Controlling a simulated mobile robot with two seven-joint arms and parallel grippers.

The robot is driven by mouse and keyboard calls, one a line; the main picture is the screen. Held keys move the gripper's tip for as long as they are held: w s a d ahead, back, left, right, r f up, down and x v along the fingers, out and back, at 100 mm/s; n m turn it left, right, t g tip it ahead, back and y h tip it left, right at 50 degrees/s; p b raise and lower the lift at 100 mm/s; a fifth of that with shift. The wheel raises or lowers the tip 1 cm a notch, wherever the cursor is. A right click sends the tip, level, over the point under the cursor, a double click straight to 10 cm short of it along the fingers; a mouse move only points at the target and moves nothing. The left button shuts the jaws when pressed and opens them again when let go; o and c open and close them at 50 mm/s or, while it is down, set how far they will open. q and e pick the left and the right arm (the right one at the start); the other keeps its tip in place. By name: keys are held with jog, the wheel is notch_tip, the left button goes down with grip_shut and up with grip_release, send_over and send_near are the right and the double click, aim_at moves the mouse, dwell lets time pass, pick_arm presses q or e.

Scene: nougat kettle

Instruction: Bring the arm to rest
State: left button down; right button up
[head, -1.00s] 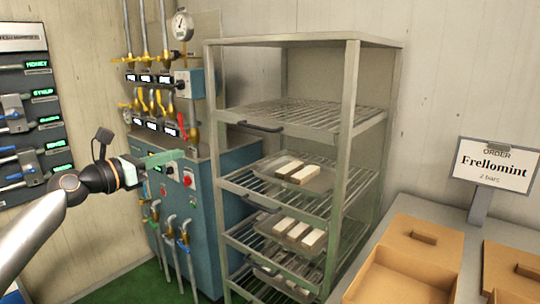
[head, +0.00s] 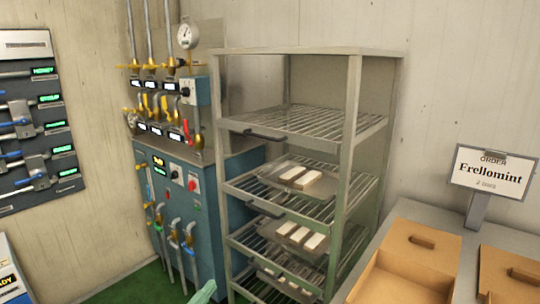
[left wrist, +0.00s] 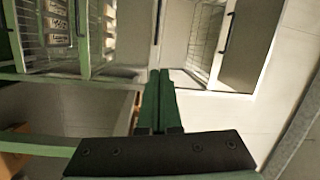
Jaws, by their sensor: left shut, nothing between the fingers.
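My left gripper (head: 205,292) shows in the head view only as a green tip at the bottom edge, in front of the teal cabinet's foot. The rest of that arm is out of the head view. In the left wrist view its two dark green fingers (left wrist: 159,74) lie together, shut, with nothing between them. They point towards grey rack-like structures and a pale surface, apart from them as far as I can tell. My right gripper is in neither view.
A metal rack (head: 352,120) holds trays with pale bars. Left of it stands a teal cabinet (head: 205,180) with pipes, valves and a gauge (head: 188,36). Cardboard boxes (head: 415,255) and an order sign (head: 490,170) reading Frellomint are at right. Green floor (head: 150,285) shows low down.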

pick_arm(q)
jog(key=s+a+f+n+g+y+p, duration=0.1)
jog(key=s+f+n+g+y, duration=0.2)
jog(key=s+f+n, duration=0.6)
jog(key=s+a+f+n+g+y+p, duration=0.1)
jog(key=s+f+n+g, duration=0.3)
jog(key=s+f+n, duration=0.5)
jog(key=s+f+y, duration=0.1)
jog(key=s+f, duration=0.1)
jog(key=s, duration=0.8)
jog(key=shift+a+f+n+g+y, duration=0.25)
jog(key=shift+f+n+g+y, duration=0.05)
jog(key=shift+f+g+y, duration=0.1)
